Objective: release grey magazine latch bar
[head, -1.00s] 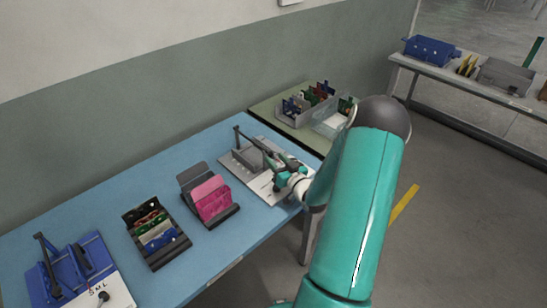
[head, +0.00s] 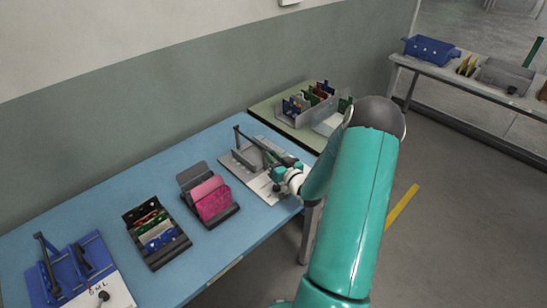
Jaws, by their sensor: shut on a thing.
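The grey magazine (head: 245,160) stands on a pale base plate (head: 262,187) at the far right end of the blue table. Its dark latch bar (head: 262,147) slopes from an upright post at the left down towards my gripper. My gripper (head: 277,172), teal and white, is at the right part of this fixture, at the bar's lower side. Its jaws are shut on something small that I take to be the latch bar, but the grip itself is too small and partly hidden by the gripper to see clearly.
A black holder with pink plates (head: 212,199), a black box of coloured cards (head: 157,232) and a blue fixture (head: 72,268) stand along the blue table. A grey bin (head: 305,104) is on the green table behind. My arm hides the area at right.

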